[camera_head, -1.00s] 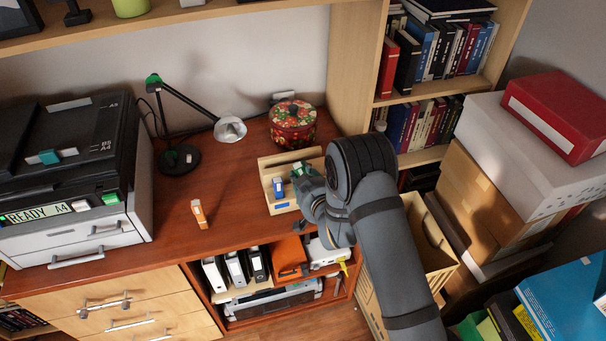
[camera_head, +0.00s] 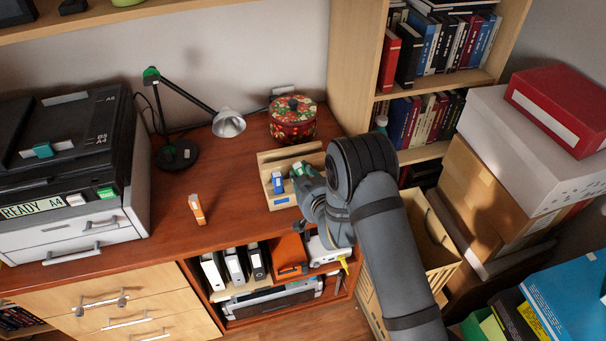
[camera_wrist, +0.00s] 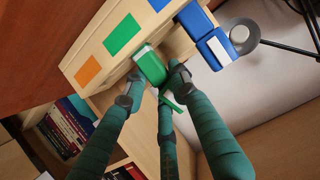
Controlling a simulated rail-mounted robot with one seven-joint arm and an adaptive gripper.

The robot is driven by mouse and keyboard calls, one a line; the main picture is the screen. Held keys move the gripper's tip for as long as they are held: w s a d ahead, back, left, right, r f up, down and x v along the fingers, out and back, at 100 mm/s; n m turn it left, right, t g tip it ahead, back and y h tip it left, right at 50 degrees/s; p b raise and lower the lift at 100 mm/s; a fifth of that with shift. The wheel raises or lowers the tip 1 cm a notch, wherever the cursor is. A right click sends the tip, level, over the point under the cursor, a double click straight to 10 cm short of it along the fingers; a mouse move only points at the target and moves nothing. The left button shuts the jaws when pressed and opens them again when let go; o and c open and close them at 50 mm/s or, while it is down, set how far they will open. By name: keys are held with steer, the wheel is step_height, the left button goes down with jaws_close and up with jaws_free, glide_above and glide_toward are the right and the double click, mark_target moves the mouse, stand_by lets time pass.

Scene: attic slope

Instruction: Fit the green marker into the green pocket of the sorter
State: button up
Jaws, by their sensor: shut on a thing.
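The wooden sorter (camera_head: 290,155) stands on the desk; its orange, green and blue squares show in the wrist view (camera_wrist: 105,52). The green marker (camera_wrist: 151,66) is between my gripper's fingers, beside the green square at the sorter's middle; it also shows in the head view (camera_head: 298,170). I cannot tell how far it is inside the pocket. My gripper (camera_wrist: 155,88) is shut on it, partly hidden by my arm in the head view. A blue marker (camera_head: 277,183) stands at the blue end of the sorter, left of the green marker.
A floral tin (camera_head: 293,120) stands behind the sorter, and a black lamp (camera_head: 178,155) farther left. A bookshelf (camera_head: 352,75) rises at the right.

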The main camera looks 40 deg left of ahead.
steer(key=shift+f+b, duration=0.65)
steer(key=o, duration=1)
steer(key=shift+c, duration=0.2)
steer(key=shift+s, duration=0.1)
steer(key=v, duration=0.7)
steer(key=shift+s+d+r, duration=0.1)
steer(key=shift+d, duration=0.1)
steer(key=shift+d, duration=0.1)
